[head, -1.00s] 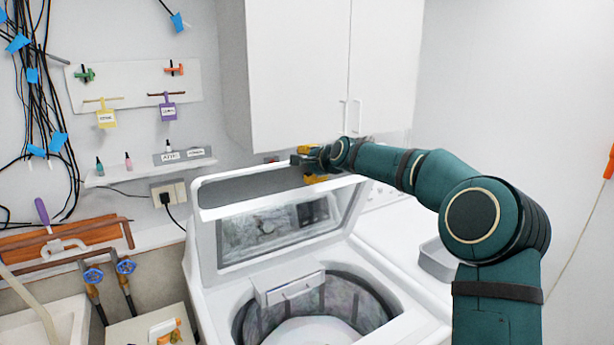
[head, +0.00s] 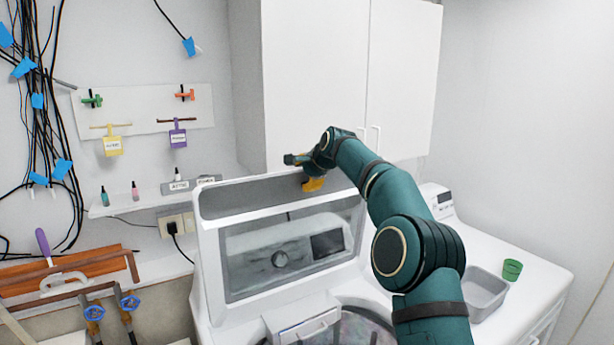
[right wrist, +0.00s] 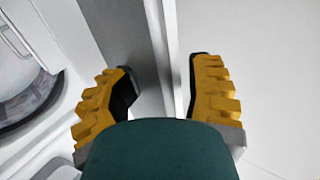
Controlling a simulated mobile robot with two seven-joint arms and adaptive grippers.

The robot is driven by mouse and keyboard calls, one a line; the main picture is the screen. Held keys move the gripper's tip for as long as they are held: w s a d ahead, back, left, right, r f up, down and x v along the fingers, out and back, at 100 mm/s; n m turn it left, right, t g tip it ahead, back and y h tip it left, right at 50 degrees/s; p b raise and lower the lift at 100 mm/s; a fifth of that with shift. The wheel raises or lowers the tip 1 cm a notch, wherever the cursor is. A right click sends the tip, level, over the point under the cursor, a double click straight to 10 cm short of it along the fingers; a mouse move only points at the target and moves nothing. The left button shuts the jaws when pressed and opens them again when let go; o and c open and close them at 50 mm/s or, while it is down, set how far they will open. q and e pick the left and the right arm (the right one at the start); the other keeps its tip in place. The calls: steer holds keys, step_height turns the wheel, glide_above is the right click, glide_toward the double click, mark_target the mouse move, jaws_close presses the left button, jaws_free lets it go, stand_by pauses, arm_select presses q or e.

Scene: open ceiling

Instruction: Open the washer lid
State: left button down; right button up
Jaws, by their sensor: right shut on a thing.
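The washer lid (head: 250,199) is white with a large window, and it stands raised, close to upright, at the back of the washer's opening. Under it, part of the round drum (head: 362,330) shows, with my right arm hiding some of it. My right gripper (head: 306,172), with yellow and black fingers, is at the lid's top edge. In the right wrist view the fingers (right wrist: 160,85) stand on both sides of the lid's edge, shut on it. My left gripper is not in view.
A white cabinet (head: 315,85) hangs just behind and above the lid. To the right, a second white machine (head: 540,275) carries a grey bin (head: 482,292) and a green cup (head: 512,269). Pipes with blue valves (head: 94,313) are at the lower left.

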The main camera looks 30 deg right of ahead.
steer(key=shift+w+a+f+g, duration=0.15)
steer(key=shift+w+f+g, duration=0.15)
steer(key=shift+w+f, duration=0.2)
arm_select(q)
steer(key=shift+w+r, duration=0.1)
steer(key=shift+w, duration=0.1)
arm_select(e)
steer(key=shift+s, duration=0.1)
steer(key=shift+r, duration=0.2)
steer(key=o, duration=0.6)
steer(key=shift+w, duration=0.2)
steer(key=shift+v, duration=0.95)
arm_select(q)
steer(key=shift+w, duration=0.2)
arm_select(e)
steer(key=v, duration=1)
steer(key=shift+s+r, duration=0.2)
steer(key=shift+s, duration=0.05)
